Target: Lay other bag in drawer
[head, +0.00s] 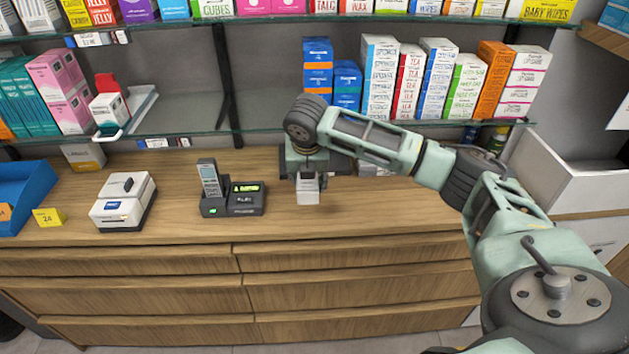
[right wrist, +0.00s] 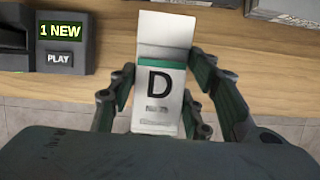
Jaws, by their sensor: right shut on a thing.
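My right gripper (head: 306,166) is above the wooden counter, shut on a small white bag (head: 308,191). In the right wrist view the bag (right wrist: 163,80) is upright between the fingers, with a green band and a large black D; smaller print below is blurred. I cannot tell from the head view whether its bottom touches the counter top. Below are wooden drawers in two columns, such as the upper right drawer (head: 350,252) and upper left drawer (head: 120,262); all look shut. No other bag is clearly in view. My left gripper is not in view.
An answering machine with a handset (head: 232,197) stands left of the bag. Further left are a white label printer (head: 123,200), a yellow tag (head: 48,217) and a blue tray (head: 25,190). Glass shelves (head: 180,113) with boxes rise behind. The counter's right front is clear.

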